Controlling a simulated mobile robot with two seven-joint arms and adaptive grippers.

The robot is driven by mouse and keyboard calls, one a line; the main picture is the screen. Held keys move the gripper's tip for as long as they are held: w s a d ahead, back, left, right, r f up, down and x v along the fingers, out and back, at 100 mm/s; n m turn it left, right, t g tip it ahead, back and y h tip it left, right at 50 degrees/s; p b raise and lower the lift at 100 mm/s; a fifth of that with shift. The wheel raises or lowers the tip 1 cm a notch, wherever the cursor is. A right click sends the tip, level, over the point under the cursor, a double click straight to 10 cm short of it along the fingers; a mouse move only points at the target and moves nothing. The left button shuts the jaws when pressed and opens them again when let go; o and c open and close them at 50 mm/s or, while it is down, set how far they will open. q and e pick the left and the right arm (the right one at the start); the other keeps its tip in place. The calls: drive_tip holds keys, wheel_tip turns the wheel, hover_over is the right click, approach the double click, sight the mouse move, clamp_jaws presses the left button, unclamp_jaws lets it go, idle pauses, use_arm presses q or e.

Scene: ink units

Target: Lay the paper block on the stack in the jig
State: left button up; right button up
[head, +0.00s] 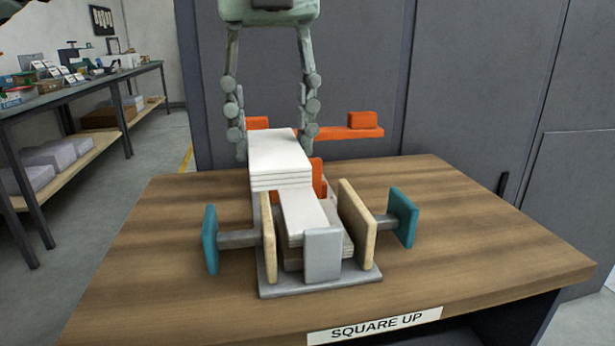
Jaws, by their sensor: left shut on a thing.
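The white paper block (280,152) is between the two fingers of my left gripper (272,154), which is shut on it. The block shows several layers on its near face. The jig (318,288) stands on the table with a grey base, a grey front stop, two pale wooden side plates and teal end pads. The stack (304,208) lies between the plates, white on top, partly hidden by the front stop. The block overlaps the stack's far end in the picture; I cannot tell whether they touch. My right gripper is not in view.
The wooden table (480,225) is clear on both sides of the jig. Orange parts (345,133) stand behind the block. A "SQUARE UP" label (375,326) is on the front edge. A grey cabinet (350,70) rises behind, and a loaded bench (85,95) stands far left.

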use_arm(q)
hover_over(307, 200)
wheel_tip(307, 200, down, 4)
drive_tip(key=shift+s+f+p, duration=0.15)
drive_tip(key=shift+p, duration=0.3)
drive_tip(key=shift+f, duration=0.2)
wheel_tip(307, 200, down, 3)
drive_tip(key=shift+f, duration=0.35)
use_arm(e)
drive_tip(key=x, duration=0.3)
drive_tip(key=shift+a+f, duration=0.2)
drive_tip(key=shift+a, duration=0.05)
use_arm(q)
drive_tip(key=shift+f, duration=0.15)
drive_tip(key=o, duration=1.2)
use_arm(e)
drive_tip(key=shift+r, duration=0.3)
